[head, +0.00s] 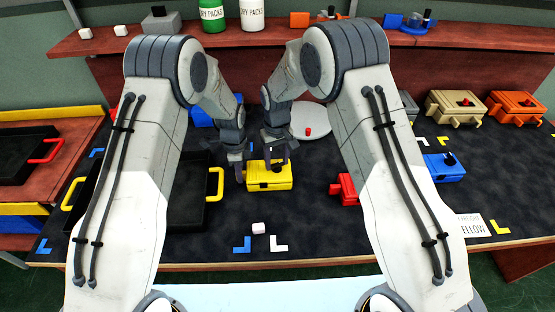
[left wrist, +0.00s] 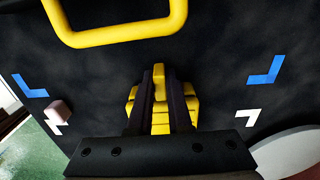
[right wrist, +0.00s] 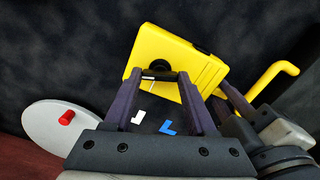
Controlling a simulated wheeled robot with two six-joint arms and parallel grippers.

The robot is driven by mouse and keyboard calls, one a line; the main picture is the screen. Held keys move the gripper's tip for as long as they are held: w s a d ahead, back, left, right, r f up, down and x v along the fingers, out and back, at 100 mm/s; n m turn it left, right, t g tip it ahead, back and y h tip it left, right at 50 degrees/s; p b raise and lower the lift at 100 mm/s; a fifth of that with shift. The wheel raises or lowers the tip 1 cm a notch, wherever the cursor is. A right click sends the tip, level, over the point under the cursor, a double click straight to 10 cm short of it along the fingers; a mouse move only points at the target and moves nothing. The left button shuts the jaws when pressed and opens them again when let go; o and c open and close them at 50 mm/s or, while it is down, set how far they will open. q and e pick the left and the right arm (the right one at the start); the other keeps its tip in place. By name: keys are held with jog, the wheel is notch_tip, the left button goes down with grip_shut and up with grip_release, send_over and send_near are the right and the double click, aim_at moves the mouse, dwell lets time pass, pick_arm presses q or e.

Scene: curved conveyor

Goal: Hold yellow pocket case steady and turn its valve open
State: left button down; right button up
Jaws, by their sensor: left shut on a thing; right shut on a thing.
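The yellow pocket case (head: 272,183) sits on the dark table mat near the middle. My left gripper (head: 240,170) is at its left side, shut on a yellow projecting part of it, which shows between the fingers in the left wrist view (left wrist: 159,76). My right gripper (head: 279,151) is above the case, shut on its black valve (right wrist: 160,68). In the right wrist view the valve's dark bar lies across the fingertips on the case's face. How far the valve is turned is not clear. In the head view the right gripper partly hides the valve.
A black tray (head: 180,215) with yellow handles lies left of the case. A red case (head: 347,189) and a blue case (head: 445,168) lie to the right. A white disc (head: 312,118) with a red knob stands behind.

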aim_at(277, 163)
jog(key=shift+m, duration=1.9)
jog(key=o, duration=1.4)
jog(key=shift+r, duration=0.15)
notch_tip(277, 163, up, 12)
jog(key=shift+f, duration=0.1)
pick_arm(q)
jog(key=c, duration=0.8)
grip_release()
jog(key=shift+o, duration=0.2)
